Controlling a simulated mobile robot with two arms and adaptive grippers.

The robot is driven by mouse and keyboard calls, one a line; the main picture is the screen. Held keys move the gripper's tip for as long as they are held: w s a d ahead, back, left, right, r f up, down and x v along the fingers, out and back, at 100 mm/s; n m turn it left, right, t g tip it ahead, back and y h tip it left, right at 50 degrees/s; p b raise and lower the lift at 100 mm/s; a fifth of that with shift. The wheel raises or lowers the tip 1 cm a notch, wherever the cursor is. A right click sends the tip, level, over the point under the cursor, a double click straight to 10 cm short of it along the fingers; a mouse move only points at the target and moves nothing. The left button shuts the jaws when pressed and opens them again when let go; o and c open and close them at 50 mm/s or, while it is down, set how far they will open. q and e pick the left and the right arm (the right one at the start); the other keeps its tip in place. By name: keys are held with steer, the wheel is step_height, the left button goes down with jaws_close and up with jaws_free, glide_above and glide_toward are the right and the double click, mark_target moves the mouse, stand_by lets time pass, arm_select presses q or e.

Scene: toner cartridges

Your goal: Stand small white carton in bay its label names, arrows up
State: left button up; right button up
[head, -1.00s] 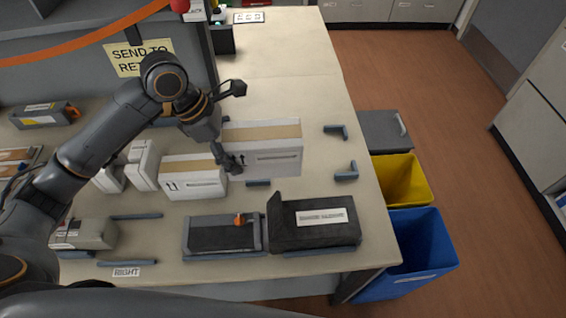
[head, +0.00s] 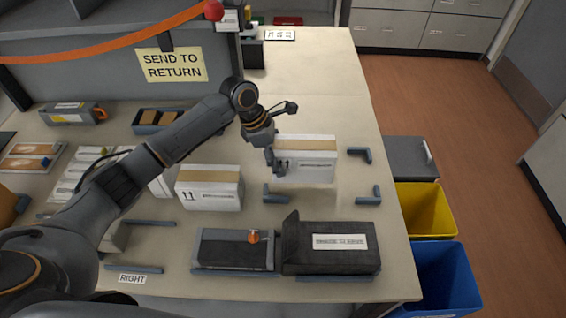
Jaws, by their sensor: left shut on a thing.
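A white carton (head: 312,166) with a tan tape strip on top is held by my left gripper (head: 277,162), which is shut on its left part. It looks upright, with small dark marks on its front, partly covered by the fingers; I cannot read them. It is behind and between blue-grey corner brackets (head: 367,196), seemingly just above the table. Another white carton (head: 208,192) with a tan top and up arrows stands to its left. A "RIGHT" label (head: 131,279) lies at the front left. My right gripper is not in view.
A black cartridge (head: 330,262) and a dark tray (head: 235,250) lie at the front of the table. A grey partition bears a "SEND TO RETURN" sign (head: 173,65). Yellow (head: 425,205) and blue (head: 440,285) bins stand beyond the right edge. The table behind the held carton is clear.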

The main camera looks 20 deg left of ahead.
arm_select(q)
steer(key=shift+w+d+f, duration=0.15)
steer(key=shift+w+f, duration=1)
steer(key=shift+f, duration=1.6)
steer(key=o, duration=1.8)
steer(key=shift+s, duration=0.1)
steer(key=v, duration=1.2)
steer(key=shift+b, duration=0.35)
